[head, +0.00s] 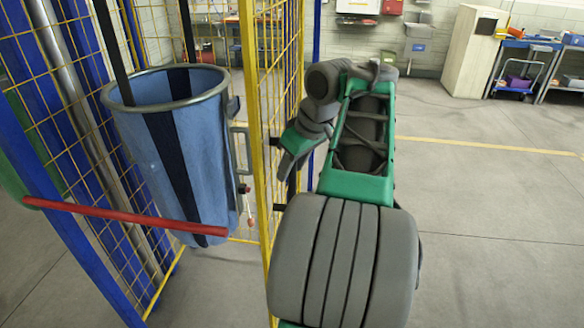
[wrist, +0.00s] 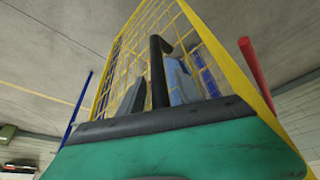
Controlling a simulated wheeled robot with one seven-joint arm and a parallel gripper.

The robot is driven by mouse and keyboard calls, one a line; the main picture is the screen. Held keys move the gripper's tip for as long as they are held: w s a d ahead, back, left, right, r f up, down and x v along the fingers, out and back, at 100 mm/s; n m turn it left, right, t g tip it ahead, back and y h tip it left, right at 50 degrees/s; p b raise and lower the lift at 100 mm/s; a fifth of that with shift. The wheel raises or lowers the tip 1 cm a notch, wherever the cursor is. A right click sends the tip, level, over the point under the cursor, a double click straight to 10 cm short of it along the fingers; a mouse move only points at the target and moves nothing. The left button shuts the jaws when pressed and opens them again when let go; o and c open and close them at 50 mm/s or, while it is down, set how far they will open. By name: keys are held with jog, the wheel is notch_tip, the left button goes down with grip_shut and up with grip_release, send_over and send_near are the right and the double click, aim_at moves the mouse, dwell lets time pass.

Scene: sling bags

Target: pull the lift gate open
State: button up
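The lift gate is a yellow-framed wire mesh panel (head: 258,110), seen nearly edge-on in the head view left of my arm. It also fills the middle of the wrist view (wrist: 128,60). A black bar handle (wrist: 158,72) stands out from it; in the head view only its dark mounts (head: 276,142) show clearly. My gripper (head: 288,168) is at the gate's near side, at handle height. One dark grey finger (wrist: 131,98) lies left of the handle. The other finger is not clear, so I cannot tell whether the gripper is closed around the handle.
A blue sling bag (head: 178,150) hangs in a metal hoop behind the gate. A red bar (head: 125,216) crosses in front of it. Blue posts (head: 60,190) stand at the left. The floor (head: 480,190) on the right is open; a cabinet (head: 473,50) stands at the back.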

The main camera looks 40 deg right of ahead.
grip_shut()
dwell(1.2)
